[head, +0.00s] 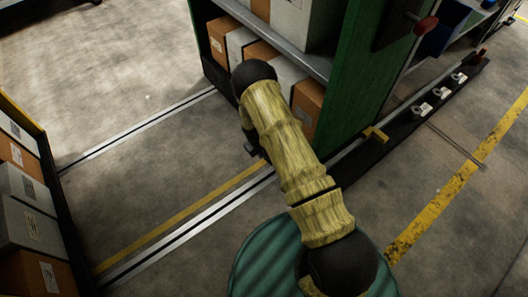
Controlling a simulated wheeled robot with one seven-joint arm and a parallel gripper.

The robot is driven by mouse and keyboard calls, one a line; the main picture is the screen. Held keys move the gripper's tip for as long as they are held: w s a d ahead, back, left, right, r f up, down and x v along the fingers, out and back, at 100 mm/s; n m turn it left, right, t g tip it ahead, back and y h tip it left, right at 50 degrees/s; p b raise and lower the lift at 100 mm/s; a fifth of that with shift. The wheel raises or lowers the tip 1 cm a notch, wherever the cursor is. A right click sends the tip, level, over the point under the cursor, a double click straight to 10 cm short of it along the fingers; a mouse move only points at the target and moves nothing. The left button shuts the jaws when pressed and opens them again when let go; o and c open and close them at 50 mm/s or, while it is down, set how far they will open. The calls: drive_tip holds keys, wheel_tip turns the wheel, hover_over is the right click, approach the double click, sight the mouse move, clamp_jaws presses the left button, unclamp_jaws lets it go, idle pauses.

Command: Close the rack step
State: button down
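The green rack (352,85) stands at the upper middle, with grey and brown boxes (308,103) on its shelves. No part shows plainly as the step. My arm reaches from the bottom right up to the rack's front. A dark part of my gripper (252,149) shows at the arm's left side, over the floor. Its fingers are mostly hidden, and I see nothing held.
A second rack with boxes (30,190) stands at the left edge. Metal rails (150,125) cross the open floor between the racks. Floor is clear to the right, around a yellow line (450,190).

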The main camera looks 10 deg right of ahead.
drive_tip(key=shift+w+d, duration=0.1)
drive_tip(key=shift+d, duration=0.2)
drive_tip(key=c, duration=1.3)
unclamp_jaws()
drive_tip(key=shift+r, duration=0.1)
drive_tip(key=s+a+r+p, duration=0.1)
drive_tip(key=a+r+p, duration=0.2)
drive_tip(key=r+p, duration=0.6)
wheel_tip(320, 180, up, 8)
drive_tip(key=shift+s+f, duration=0.1)
drive_tip(key=shift+s, duration=0.2)
